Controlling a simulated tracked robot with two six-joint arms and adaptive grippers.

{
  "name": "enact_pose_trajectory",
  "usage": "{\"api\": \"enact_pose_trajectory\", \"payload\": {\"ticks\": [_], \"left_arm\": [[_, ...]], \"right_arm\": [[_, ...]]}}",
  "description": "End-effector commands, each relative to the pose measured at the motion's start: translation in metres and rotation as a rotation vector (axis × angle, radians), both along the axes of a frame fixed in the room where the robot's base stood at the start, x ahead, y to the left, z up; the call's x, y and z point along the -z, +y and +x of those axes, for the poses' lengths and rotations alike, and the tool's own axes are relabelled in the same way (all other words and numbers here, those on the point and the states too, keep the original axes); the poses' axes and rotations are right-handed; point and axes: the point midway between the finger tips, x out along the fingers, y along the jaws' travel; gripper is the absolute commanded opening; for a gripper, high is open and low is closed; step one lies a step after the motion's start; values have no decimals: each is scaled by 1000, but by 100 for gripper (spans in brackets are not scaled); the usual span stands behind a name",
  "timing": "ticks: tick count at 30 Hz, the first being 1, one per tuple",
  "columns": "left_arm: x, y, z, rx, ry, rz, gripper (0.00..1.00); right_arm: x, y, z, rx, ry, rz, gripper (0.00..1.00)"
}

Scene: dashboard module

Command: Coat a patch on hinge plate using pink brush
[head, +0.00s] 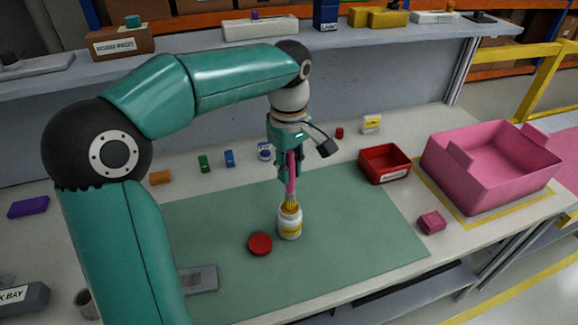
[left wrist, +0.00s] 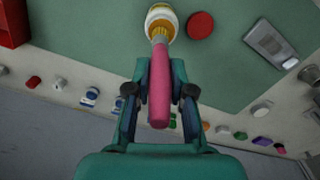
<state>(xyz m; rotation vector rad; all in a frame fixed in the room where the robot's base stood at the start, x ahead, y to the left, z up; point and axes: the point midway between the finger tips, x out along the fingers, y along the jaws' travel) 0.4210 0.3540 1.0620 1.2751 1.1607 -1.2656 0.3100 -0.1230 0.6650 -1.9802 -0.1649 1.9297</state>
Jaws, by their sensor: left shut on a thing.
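My left gripper (head: 290,172) is shut on the pink brush (head: 291,182), which points down in the head view. The brush's yellowish bristles (head: 290,207) are at the mouth of a white jar (head: 289,225) with a yellow label; I cannot tell how deep they reach. The left wrist view also shows the brush (left wrist: 159,85) between the fingers, its tip at the jar (left wrist: 161,20). The grey hinge plate (head: 200,279) lies flat on the green mat, left of the jar and partly near my arm. It also shows in the left wrist view (left wrist: 273,43). My right gripper is not in view.
A red round lid (head: 260,244) lies on the green mat (head: 350,240) beside the jar. A red bin (head: 384,164), a pink crate (head: 490,165) and a small pink block (head: 431,222) stand to the right. Several small items line the back. The mat's right part is clear.

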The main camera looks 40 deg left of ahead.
Motion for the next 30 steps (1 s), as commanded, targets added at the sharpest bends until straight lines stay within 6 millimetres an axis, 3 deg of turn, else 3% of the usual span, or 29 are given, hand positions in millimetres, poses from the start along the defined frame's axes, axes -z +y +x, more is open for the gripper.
{"api": "enact_pose_trajectory", "payload": {"ticks": [5,30], "left_arm": [[-5,-1,0,1,5,-1,0],[-70,0,0,1,2,0,0]], "right_arm": [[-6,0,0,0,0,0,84],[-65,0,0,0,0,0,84]]}}
